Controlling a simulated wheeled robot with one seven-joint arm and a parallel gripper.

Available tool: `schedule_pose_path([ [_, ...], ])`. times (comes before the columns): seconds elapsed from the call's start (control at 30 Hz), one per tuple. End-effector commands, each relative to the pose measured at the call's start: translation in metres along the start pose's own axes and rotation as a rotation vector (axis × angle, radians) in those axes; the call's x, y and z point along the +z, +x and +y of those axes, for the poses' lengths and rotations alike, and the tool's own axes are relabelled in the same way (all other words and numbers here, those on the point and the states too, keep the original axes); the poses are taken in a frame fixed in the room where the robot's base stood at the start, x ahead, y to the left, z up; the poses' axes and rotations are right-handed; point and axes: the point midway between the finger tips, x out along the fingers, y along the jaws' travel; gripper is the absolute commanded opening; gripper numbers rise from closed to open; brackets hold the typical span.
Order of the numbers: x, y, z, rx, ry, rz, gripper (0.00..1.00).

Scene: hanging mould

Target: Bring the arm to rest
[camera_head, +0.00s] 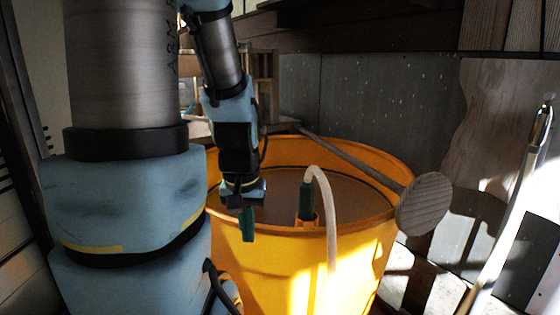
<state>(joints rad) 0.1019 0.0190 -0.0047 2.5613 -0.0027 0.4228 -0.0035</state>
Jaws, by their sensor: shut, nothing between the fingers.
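My arm comes down from the upper left of the head view, grey and pale blue, bent at its joints. My gripper (247,232) hangs at its end with green fingers pointing down. The fingers are shut with nothing between them. In the picture they overlap the front left rim of a large yellow tub (290,262). I cannot tell how far they are from its wall. My near arm links hide the tub's left side.
The tub holds something brownish (345,198). A pale hose (328,215) with a green fitting (306,202) bends over its front rim. A wooden pole with a round end (424,204) crosses the right rim. A slim metal shaft (515,200) stands tilted at far right.

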Motion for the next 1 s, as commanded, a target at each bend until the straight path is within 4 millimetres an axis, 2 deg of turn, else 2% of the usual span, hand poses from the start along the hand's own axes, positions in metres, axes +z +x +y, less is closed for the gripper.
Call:
schedule_pose_path([
  [0.03,-0.003,-0.019,0.000,0.000,0.000,0.000,0.00],
  [0.17,-0.007,-0.046,0.001,0.001,0.000,0.000,0.00],
  [0.4,-0.017,-0.116,0.001,0.001,-0.001,0.001,0.00],
  [0.5,-0.019,-0.136,0.001,0.001,-0.001,0.000,0.00],
  [0.7,-0.022,-0.153,0.001,0.001,-0.001,0.000,0.00],
  [1.0,-0.022,-0.151,0.001,0.001,-0.001,0.001,0.00],
])
